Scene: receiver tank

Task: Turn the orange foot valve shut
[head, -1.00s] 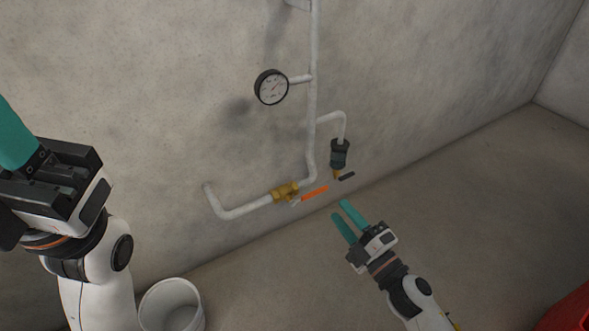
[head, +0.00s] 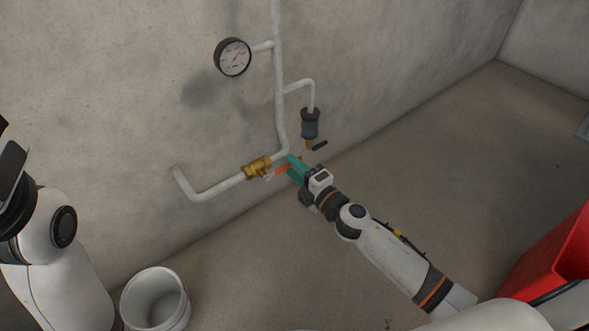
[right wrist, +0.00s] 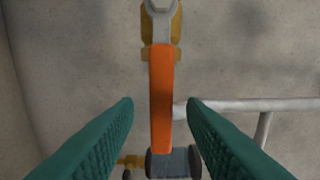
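The foot valve is a brass body (head: 257,167) in the low horizontal run of white pipe on the wall. Its orange lever (head: 283,171) points right from the body, roughly along the pipe, partly covered by my right gripper (head: 296,168). In the right wrist view the orange lever (right wrist: 161,100) runs down the middle of the picture. The two teal fingers of my right gripper (right wrist: 160,102) stand apart, one on each side of it, with a visible gap on both sides. Of my left arm only links show at the left edge; its fingers are out of view.
A round gauge (head: 233,57) sits above on the pipe. A dark fitting (head: 310,123) with a small dark lever (head: 320,146) hangs just above my right gripper. A white bucket (head: 155,300) stands on the floor and a red container (head: 555,255) is at right.

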